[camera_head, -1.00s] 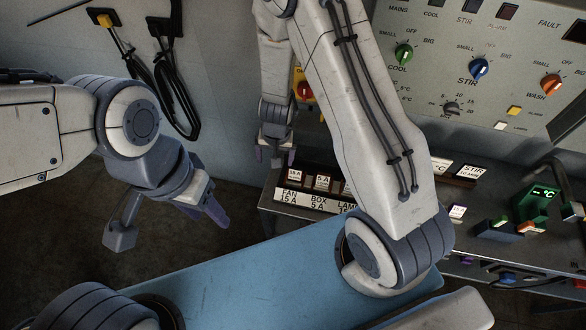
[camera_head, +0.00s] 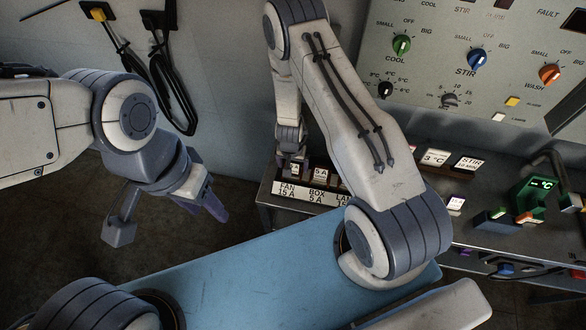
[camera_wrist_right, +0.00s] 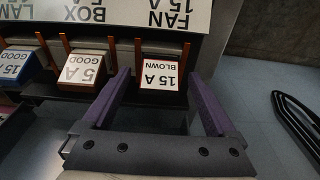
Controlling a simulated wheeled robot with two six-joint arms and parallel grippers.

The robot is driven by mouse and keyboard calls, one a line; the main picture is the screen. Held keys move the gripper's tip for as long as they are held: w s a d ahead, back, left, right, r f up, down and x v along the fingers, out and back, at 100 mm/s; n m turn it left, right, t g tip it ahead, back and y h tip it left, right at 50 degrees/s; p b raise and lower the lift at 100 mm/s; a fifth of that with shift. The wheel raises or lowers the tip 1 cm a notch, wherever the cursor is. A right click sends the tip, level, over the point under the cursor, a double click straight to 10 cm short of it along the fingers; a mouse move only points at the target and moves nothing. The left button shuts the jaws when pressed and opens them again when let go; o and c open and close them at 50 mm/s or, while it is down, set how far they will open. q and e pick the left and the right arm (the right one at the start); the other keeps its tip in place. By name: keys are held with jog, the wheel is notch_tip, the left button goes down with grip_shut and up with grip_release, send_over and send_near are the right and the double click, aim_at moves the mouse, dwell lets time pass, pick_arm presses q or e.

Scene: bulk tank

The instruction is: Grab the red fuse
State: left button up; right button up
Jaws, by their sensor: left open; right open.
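In the right wrist view, a fuse with a white tag reading 15 A BLOWN (camera_wrist_right: 160,76), with red on the tag, sits in the slot by the FAN 15 A label (camera_wrist_right: 180,14). My right gripper (camera_wrist_right: 158,74) is open, its purple fingers to either side of this fuse in the picture. Contact cannot be told. In the head view my right gripper (camera_head: 291,164) is at the left end of the fuse row, and partly hides it. My left gripper (camera_head: 207,203) hangs open and empty over the floor, left of the bench.
A 5 A GOOD fuse (camera_wrist_right: 83,68) and a 15 A GOOD fuse (camera_wrist_right: 14,64) sit beside it in the row. The bench (camera_head: 470,226) carries a green display unit (camera_head: 536,197). A control panel (camera_head: 490,60) stands behind. Black cables (camera_head: 172,85) hang on the wall.

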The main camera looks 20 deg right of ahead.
jog(key=shift+f, duration=0.75)
jog(key=c, duration=1.4)
jog(key=shift+r, duration=0.1)
jog(key=shift+c, duration=0.2)
